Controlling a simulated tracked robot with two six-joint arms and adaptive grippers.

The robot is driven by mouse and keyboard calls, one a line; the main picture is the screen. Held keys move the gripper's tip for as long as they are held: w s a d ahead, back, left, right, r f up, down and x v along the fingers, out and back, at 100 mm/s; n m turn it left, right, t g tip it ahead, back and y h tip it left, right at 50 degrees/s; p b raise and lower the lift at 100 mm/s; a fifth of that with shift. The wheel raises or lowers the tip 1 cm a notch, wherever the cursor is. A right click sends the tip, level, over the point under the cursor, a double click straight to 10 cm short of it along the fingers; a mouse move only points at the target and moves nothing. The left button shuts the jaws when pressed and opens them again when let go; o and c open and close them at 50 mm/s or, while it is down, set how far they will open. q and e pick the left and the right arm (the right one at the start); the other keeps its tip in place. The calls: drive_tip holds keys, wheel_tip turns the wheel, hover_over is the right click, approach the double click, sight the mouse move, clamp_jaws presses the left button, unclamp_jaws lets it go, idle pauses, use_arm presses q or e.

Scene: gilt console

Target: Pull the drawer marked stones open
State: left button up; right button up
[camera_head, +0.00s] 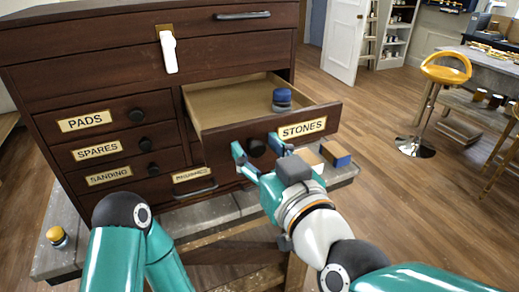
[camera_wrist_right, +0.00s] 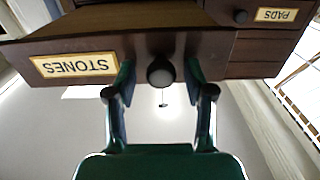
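The drawer marked stones (camera_head: 230,142) stands pulled out of the dark wooden chest, its pale inside showing. A blue and grey round object (camera_head: 282,100) is in it. Its front also shows upside down in the right wrist view (camera_wrist_right: 225,47). My right gripper (camera_head: 260,151) is at the drawer's dark round knob (camera_head: 257,147). In the right wrist view its fingers (camera_wrist_right: 160,82) stand on either side of the knob (camera_wrist_right: 160,73), with a gap on each side, so it is open. My left arm shows at the lower left, but its gripper is out of view.
Drawers marked pads (camera_head: 85,122), spares (camera_head: 97,152) and sanding (camera_head: 109,176) are shut. A white handle-like object (camera_head: 168,53) hangs on the chest's upper front. A blue and tan block (camera_head: 336,154) lies right of my gripper. A yellow-topped item (camera_head: 56,236) stands at the left.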

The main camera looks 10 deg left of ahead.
drive_tip(key=v, duration=1.2)
drive_tip(key=shift+w+d+f, duration=0.1)
drive_tip(key=shift+f, duration=0.05)
